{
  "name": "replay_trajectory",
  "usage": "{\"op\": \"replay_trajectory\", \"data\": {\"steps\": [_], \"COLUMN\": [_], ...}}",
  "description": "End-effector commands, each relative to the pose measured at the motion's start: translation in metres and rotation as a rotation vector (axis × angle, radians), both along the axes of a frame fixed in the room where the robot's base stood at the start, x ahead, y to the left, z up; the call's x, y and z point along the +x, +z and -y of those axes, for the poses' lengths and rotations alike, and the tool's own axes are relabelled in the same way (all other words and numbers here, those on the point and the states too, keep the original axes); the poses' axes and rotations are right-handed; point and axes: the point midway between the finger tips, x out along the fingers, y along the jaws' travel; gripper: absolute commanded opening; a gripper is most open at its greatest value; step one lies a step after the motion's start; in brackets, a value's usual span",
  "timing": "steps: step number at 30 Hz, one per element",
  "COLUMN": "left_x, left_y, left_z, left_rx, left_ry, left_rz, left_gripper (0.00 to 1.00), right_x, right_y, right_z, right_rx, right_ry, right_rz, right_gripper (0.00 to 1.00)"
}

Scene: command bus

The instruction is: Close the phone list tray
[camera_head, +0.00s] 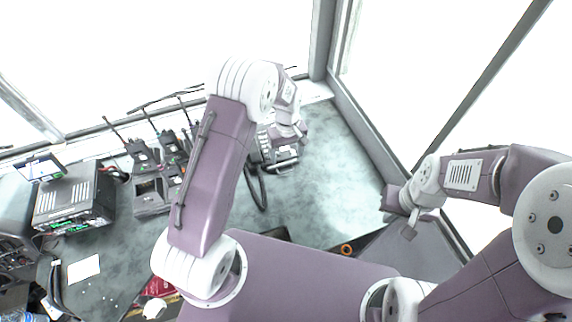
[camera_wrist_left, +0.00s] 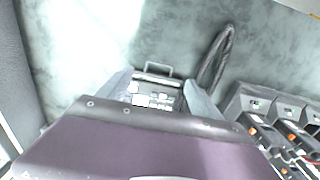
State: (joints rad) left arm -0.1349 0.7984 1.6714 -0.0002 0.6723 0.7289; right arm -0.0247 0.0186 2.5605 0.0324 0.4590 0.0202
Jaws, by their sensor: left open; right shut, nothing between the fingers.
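The desk phone (camera_head: 264,148) stands on the grey-green desk, partly hidden by my left arm. In the left wrist view the phone (camera_wrist_left: 153,99) shows with its keys, partly covered by my gripper body. The phone list tray (camera_wrist_left: 157,70) shows as a thin frame sticking out from the phone's edge; how far it is out is hard to tell. My left gripper (camera_wrist_left: 162,88) is open, its fingers either side of the phone in that view. Contact cannot be told. My right gripper (camera_head: 402,213) is shut and empty, well to the right, away from the phone.
A black cord (camera_head: 256,190) loops beside the phone. Several handheld radios in chargers (camera_head: 150,190) stand to the left, with a radio unit (camera_head: 75,198) further left. The desk (camera_head: 330,150) right of the phone is clear up to the window frame.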

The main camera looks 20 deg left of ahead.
Motion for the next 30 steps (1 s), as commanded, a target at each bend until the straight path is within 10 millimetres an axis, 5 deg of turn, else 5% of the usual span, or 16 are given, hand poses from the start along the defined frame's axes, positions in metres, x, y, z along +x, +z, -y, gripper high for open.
{"op": "replay_trajectory", "data": {"steps": [15, 25, 30], "left_x": [0.0, 0.0, 0.0], "left_y": [-0.084, -0.091, -0.09], "left_z": [-0.001, -0.001, -0.001], "left_rx": [0.0, -0.001, 0.0], "left_ry": [0.0, 0.0, 0.0], "left_rz": [-0.001, 0.001, 0.001], "left_gripper": [0.74, 0.74, 0.27], "right_x": [0.0, 0.0, 0.0], "right_y": [0.012, 0.011, 0.011], "right_z": [0.0, 0.0, 0.0], "right_rx": [0.0, 0.0, 0.0], "right_ry": [0.0, 0.0, 0.0], "right_rz": [0.0, 0.0, 0.0], "right_gripper": [0.0, 0.0, 0.0]}}
